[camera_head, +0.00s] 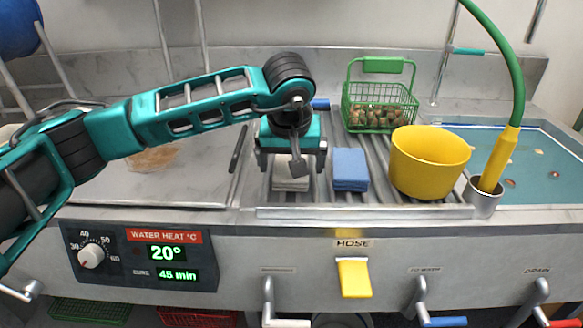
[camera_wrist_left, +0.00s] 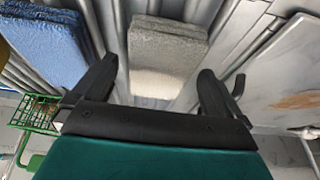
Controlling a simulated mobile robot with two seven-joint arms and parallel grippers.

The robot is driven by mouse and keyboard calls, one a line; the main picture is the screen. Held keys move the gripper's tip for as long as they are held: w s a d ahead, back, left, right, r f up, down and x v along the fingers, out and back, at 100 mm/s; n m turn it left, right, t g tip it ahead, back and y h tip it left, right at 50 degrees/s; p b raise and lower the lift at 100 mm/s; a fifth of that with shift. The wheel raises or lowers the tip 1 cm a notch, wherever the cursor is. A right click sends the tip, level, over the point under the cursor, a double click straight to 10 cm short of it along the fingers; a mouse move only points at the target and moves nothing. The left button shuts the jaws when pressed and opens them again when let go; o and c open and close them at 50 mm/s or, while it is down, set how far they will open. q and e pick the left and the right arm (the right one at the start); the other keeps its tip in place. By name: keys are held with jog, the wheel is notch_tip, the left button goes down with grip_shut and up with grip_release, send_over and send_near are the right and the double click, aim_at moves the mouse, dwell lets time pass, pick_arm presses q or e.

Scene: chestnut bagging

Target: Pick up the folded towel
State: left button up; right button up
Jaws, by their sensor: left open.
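A folded grey-white towel (camera_head: 291,183) lies on the slatted metal rack, partly hidden behind my left gripper in the head view. In the left wrist view the towel (camera_wrist_left: 165,57) shows ahead, between and beyond the fingers. A folded blue towel (camera_head: 350,169) lies just to its right on the rack; in the left wrist view the blue towel (camera_wrist_left: 42,45) is at the upper left. My left gripper (camera_head: 291,166) is over the grey-white towel, pointing down. In the left wrist view its fingers (camera_wrist_left: 157,72) are spread with nothing held between them. My right gripper is not in view.
A yellow bucket (camera_head: 430,165) stands right of the blue towel. A green wire basket of chestnuts (camera_head: 380,108) is behind. A yellow-green hose (camera_head: 497,155) stands in a metal cup (camera_head: 482,200), next to a water basin (camera_head: 530,165). A steel board (camera_head: 110,188) lies left.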

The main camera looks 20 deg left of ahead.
pick_arm(q)
jog(key=shift+c, duration=0.4)
jog(key=c, duration=1.1)
jog(key=shift+o, duration=0.2)
notch_tip(320, 180, up, 20)
jog(key=p, duration=0.2)
jog(key=shift+p, duration=0.4)
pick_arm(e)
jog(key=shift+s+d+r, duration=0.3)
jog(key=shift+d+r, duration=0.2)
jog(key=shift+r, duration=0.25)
